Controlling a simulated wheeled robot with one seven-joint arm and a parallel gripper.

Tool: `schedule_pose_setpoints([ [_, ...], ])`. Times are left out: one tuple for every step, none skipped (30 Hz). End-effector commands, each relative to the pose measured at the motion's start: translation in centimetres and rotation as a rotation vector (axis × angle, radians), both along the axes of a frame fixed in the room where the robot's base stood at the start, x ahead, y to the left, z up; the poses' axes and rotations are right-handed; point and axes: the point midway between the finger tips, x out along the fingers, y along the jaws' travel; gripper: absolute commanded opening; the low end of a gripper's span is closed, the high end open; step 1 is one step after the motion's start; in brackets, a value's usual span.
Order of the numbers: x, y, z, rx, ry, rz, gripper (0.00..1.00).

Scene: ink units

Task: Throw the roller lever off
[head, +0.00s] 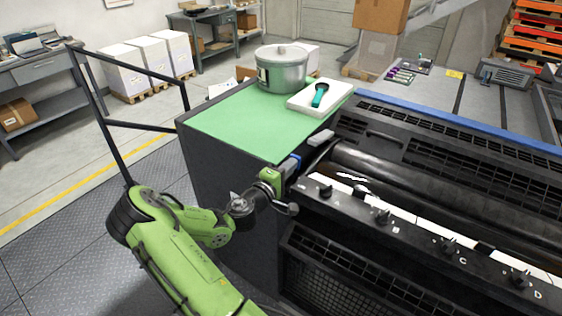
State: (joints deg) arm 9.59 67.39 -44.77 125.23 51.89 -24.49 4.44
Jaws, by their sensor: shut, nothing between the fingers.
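The ink unit (430,215) fills the right side, with a long dark roller (385,170) and a front rail of lettered black knobs. A grey handle (320,137), which looks like the roller lever, sticks out at the roller's left end, near the corner of the green top. My gripper (297,161) is at the end of my green arm, just left of and below this handle. Its fingers are shut and hold nothing. They look very near the handle; I cannot tell whether they touch it. The lever's base is hidden.
A green-topped cabinet (225,124) stands beside the unit, bearing a lidded metal pot (282,72) and a white tray (305,103) with a teal-handled tool (319,95). A black railing (132,125) stands at the left. The plated floor (55,235) is clear.

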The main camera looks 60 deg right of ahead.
Motion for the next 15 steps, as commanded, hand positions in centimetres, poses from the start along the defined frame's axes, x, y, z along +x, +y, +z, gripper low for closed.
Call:
schedule_pose_setpoints([
  [-0.2,-0.6,1.7,0.039,-0.010,-0.003,0.00],
  [-0.2,-0.9,1.7,0.063,-0.014,-0.003,0.00],
  [-0.3,-1.3,1.8,0.094,-0.019,-0.002,0.00],
  [-0.3,-1.6,1.8,0.118,-0.023,-0.002,0.00],
  [-0.4,-1.8,1.8,0.142,-0.027,-0.002,0.00],
  [-0.4,-2.2,1.8,0.170,-0.032,-0.002,0.00],
  [-0.5,-2.5,1.8,0.191,-0.035,-0.003,0.00],
  [-0.5,-2.7,1.7,0.213,-0.039,-0.002,0.00],
  [-0.6,-3.1,1.6,0.239,-0.044,-0.002,0.00],
  [-0.6,-3.3,1.5,0.258,-0.047,-0.002,0.00],
  [-0.6,-3.6,1.5,0.275,-0.049,-0.002,0.00],
  [-0.6,-3.9,1.4,0.297,-0.052,-0.001,0.00],
  [-0.7,-4.1,1.3,0.315,-0.055,-0.001,0.00],
  [-0.7,-4.2,1.0,0.313,-0.049,0.000,0.00],
  [-0.7,-4.4,0.9,0.311,-0.047,0.001,0.00],
])
